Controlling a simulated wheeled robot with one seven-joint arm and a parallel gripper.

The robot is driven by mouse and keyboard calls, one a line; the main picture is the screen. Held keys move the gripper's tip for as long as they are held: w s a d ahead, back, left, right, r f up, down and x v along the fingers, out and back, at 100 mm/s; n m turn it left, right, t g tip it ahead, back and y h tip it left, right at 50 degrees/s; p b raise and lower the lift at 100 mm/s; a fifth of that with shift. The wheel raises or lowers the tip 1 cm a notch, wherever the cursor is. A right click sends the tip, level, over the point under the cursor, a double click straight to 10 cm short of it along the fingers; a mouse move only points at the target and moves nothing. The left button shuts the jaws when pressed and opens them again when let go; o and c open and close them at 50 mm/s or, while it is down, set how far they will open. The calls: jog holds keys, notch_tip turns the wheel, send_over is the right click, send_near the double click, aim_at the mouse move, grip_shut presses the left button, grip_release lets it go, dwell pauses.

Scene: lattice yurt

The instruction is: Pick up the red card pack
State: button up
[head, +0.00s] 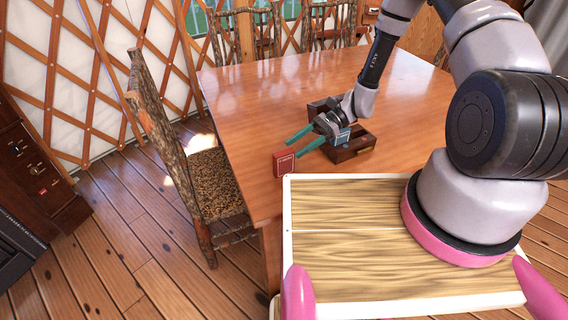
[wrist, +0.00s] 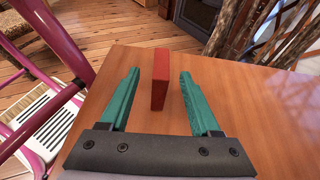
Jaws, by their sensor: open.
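The red card pack (head: 284,163) stands upright near the table's left front edge in the head view. In the wrist view the red card pack (wrist: 160,79) stands between and just ahead of my finger tips, with a gap on both sides. My gripper (head: 293,143) is open, its green fingers pointing at the pack; its fingers also show apart in the wrist view (wrist: 158,72). Nothing is held.
A dark wooden box (head: 354,148) stands on the table (head: 262,105) beside and partly behind my gripper, with a blue item (head: 343,135) at it. A rustic chair (head: 215,180) stands at the table's left side. The table's left far part is clear.

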aim_at(284, 152)
jog(key=x, duration=0.5)
jog(key=shift+a+r, duration=0.25)
jog(key=shift+r, duration=0.05)
grip_shut()
jog(key=shift+r, duration=0.15)
